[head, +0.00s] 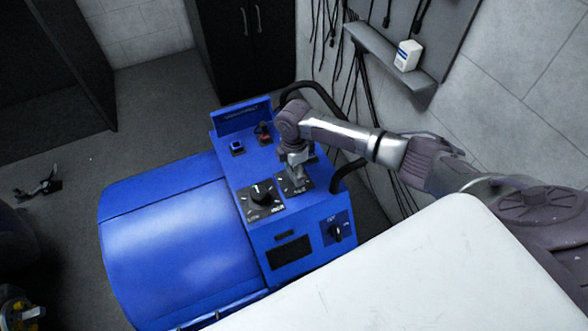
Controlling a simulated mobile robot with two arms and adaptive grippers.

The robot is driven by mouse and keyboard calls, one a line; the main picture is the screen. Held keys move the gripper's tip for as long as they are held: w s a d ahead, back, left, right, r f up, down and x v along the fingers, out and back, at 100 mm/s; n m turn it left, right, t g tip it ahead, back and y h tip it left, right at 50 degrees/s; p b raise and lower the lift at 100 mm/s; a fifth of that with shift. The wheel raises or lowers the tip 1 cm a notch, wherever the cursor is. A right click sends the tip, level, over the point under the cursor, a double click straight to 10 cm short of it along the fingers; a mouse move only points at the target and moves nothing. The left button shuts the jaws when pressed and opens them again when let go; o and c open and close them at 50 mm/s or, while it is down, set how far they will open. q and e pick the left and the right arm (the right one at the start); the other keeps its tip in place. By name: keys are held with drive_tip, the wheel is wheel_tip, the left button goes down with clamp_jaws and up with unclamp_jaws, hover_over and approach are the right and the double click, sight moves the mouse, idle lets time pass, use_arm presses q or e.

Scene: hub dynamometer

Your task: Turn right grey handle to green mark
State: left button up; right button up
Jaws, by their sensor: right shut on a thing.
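The blue dynamometer console (228,170) stands in the middle of the head view. My right gripper (297,174) reaches down from above onto the right dial plate (303,187) on its top. It is shut on the right grey handle, which the gripper largely hides, so its angle cannot be told. The green mark cannot be made out. To the left is a black dial with a dark knob (261,193), apart from the gripper. My left gripper is not in view.
A red-and-black switch (264,133) and a blue button (237,147) sit farther back on the console. Another dark knob (336,233) is on its front face. Black hoses (318,90) curve behind. A wall shelf (388,57) holds a white box (407,55).

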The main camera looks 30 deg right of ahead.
drive_tip(key=shift+r, duration=0.1)
drive_tip(key=o, duration=1.1)
drive_tip(key=shift+o, duration=0.2)
wheel_tip(320, 180, up, 12)
